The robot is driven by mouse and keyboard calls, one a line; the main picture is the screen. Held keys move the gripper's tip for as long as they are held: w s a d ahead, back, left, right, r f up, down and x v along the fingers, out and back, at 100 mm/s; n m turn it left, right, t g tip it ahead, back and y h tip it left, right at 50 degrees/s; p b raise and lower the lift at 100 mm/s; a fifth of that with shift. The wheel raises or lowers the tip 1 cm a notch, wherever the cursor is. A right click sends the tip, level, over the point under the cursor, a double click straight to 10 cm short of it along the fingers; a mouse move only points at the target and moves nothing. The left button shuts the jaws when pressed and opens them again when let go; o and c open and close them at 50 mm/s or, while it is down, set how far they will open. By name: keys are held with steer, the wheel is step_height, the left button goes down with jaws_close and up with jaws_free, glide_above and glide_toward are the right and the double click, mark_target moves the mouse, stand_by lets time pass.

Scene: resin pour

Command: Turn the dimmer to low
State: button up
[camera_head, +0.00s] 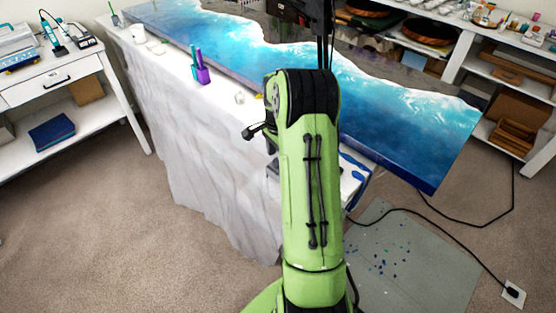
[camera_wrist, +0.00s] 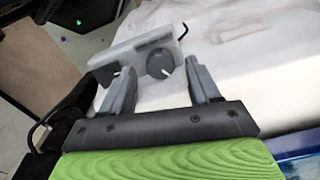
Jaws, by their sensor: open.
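The dimmer shows in the wrist view as a light grey box (camera_wrist: 133,53) with a dark round knob (camera_wrist: 160,64) that has a white pointer mark. A second dark knob or part (camera_wrist: 106,72) sits at its left end. A black cord leaves the box at the upper right. My gripper (camera_wrist: 157,72) is open, with one grey finger on each side of the large knob in the picture. I cannot tell whether the fingers touch it.
The box lies on a white-draped table (camera_head: 205,150). A blue resin panel (camera_head: 405,105) covers much of the table and overhangs its right end. A black cord (camera_head: 430,220) runs over the carpet to a floor outlet (camera_head: 513,293).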

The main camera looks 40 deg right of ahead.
steer(key=shift+f, duration=0.75)
steer(key=shift+c, duration=0.3)
steer(key=c, duration=1)
